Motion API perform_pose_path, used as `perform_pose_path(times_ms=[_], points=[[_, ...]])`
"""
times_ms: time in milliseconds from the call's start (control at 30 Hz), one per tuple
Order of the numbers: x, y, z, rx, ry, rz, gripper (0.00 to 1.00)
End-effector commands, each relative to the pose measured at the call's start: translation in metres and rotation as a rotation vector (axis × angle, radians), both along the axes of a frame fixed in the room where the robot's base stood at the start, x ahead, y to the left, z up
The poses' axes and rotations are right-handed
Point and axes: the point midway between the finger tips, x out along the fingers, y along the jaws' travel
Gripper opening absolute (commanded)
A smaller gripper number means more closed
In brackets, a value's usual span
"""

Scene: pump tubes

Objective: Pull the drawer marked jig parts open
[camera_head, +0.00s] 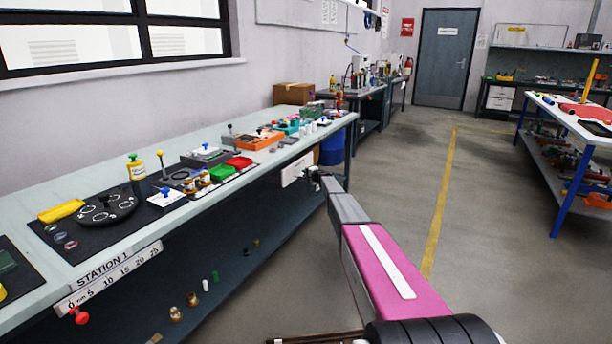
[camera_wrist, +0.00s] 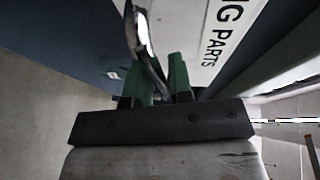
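The white drawer (camera_head: 297,170) is under the far end of the long workbench in the head view. Its front fills the top of the wrist view, where black lettering reading "G PARTS" (camera_wrist: 222,33) shows and the rest of the label is cut off. A curved metal handle (camera_wrist: 143,35) stands out from this front. My gripper (camera_wrist: 160,75) is at the drawer front, with its green fingers on either side of the handle's near part. The gap between the fingers is narrow; I cannot tell whether both press on the handle. In the head view the fingers (camera_head: 318,178) are small and dark.
The workbench (camera_head: 150,215) runs along the left wall, with tools and parts on top. A blue bin (camera_head: 332,148) stands behind the drawer. A blue-legged table (camera_head: 570,160) is at right. The floor (camera_head: 400,165) between them is clear, with a yellow line (camera_head: 437,215).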

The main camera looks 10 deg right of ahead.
Motion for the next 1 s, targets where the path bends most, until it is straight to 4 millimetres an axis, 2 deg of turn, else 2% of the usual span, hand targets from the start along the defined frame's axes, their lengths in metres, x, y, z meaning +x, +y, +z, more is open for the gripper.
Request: perform_pose_path(times_ms=[67,267,467,667,1000], points=[[0.0,0.0,0.0,0.0,0.0,0.0,0.0],[-0.001,-0.001,0.0,0.0,0.0,0.0,0.0],[-0.015,-0.018,0.0,-0.001,0.001,-0.002,0.0],[-0.045,-0.059,0.001,-0.001,0.0,-0.003,0.0],[-0.105,-0.14,0.0,0.0,0.0,-0.002,0.0]])
